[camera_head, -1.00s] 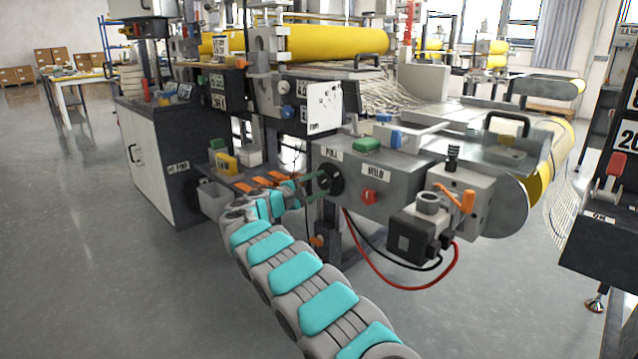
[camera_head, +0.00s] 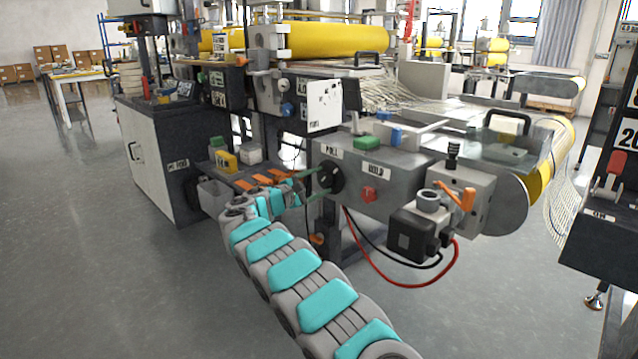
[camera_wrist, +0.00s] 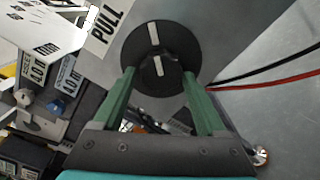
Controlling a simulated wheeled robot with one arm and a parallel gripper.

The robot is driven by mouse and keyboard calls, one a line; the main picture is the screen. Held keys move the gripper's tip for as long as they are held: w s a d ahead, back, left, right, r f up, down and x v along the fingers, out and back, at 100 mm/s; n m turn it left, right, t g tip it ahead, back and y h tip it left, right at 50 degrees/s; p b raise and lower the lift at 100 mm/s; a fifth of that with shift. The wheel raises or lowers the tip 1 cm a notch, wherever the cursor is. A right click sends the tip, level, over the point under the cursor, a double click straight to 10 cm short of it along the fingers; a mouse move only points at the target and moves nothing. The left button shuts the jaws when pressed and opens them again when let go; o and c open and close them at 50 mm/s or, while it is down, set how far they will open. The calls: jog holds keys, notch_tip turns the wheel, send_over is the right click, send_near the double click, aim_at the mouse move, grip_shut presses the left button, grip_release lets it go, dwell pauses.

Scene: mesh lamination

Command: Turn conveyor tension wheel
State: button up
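The tension wheel (camera_head: 330,179) is a round black disc with a raised hub, on the grey front panel by the "PULL" label. In the wrist view the black disc (camera_wrist: 174,37) and its hub (camera_wrist: 171,78) each carry a white mark; the two marks are slightly out of line. My gripper (camera_head: 316,182) reaches the wheel from the left. In the wrist view my gripper (camera_wrist: 159,71) has its two green fingers spread, one on each side of the hub, tips close to its edges. Whether they press on the hub cannot be told.
A red knob (camera_head: 369,195) and a green button (camera_head: 366,143) sit right of the wheel. A black motor unit (camera_head: 412,232) with black and red cables juts out lower right. A shelf (camera_head: 240,180) with orange-handled tools lies left of my gripper. The floor in front is open.

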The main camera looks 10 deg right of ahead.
jog(key=shift+o, duration=0.9)
jog(key=b+v, duration=0.1)
jog(key=v, duration=0.7)
